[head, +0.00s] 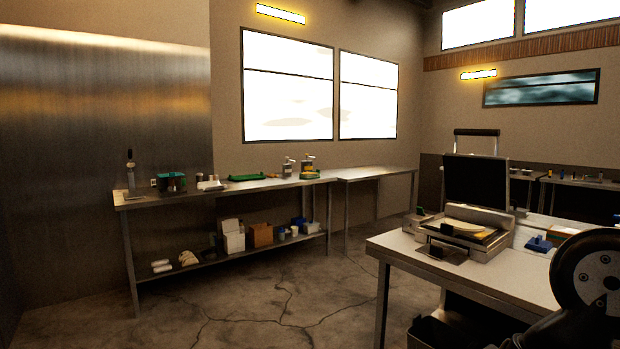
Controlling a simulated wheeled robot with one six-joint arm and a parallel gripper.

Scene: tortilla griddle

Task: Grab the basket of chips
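I cannot pick out a basket of chips in the head view. A dark green container (171,182) stands on the long steel bench at the left, too small to tell what it holds. A brown box (261,235) and white boxes (232,238) stand on the bench's lower shelf, their contents not visible. My gripper is not in view; a dark rounded link of my arm fills the lower right corner and hides part of the near table.
The near table (400,243) at the right carries a press or griddle (465,225) with its lid raised and a pale round item on it. The long steel bench (240,187) runs along the back wall. The cracked floor (270,300) between them is clear.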

